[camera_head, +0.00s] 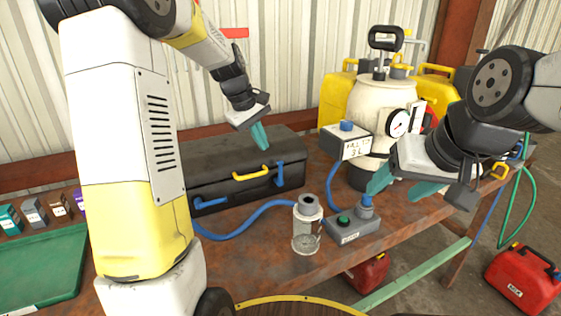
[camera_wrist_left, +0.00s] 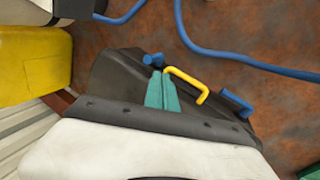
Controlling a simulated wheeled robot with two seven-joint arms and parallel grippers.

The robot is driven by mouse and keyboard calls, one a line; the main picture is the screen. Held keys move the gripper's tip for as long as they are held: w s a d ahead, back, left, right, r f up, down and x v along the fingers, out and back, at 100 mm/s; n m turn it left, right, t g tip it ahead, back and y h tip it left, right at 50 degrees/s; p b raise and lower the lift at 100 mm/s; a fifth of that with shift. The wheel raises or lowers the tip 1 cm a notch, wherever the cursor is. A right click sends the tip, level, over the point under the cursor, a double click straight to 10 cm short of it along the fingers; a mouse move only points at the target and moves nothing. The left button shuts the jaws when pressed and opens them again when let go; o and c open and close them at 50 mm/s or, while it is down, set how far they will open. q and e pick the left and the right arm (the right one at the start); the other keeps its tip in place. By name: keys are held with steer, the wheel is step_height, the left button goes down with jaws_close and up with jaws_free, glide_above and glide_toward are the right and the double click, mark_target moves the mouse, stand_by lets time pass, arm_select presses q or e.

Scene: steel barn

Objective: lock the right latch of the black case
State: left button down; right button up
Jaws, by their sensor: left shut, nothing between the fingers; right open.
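The black case (camera_head: 229,153) stands on the rusty bench with its lid down. A yellow handle (camera_head: 251,175) is on its front, between the blue right latch (camera_head: 280,174) and the blue left latch (camera_head: 210,203). I cannot tell whether the right latch is fastened. My left gripper (camera_head: 261,138) is shut and empty over the lid, behind the right latch. In the left wrist view its teal fingers (camera_wrist_left: 160,92) are close to the right latch (camera_wrist_left: 152,59) and the yellow handle (camera_wrist_left: 187,80). My right gripper (camera_head: 402,186) is open and empty, away from the case.
A grey control box (camera_head: 351,226) with a blue knob is near my right gripper. A glass jar (camera_head: 306,234) and blue hose (camera_head: 257,216) are in front of the case. A cream tank (camera_head: 376,112) stands right of it, a green tray (camera_head: 45,268) left.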

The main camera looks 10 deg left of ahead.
mark_target(279, 172)
arm_select(q)
steer(key=shift+f, duration=0.1)
steer(key=x, duration=0.9)
steer(key=shift+f, duration=0.4)
steer(key=shift+w+d, duration=0.15)
steer(key=shift+d, duration=0.05)
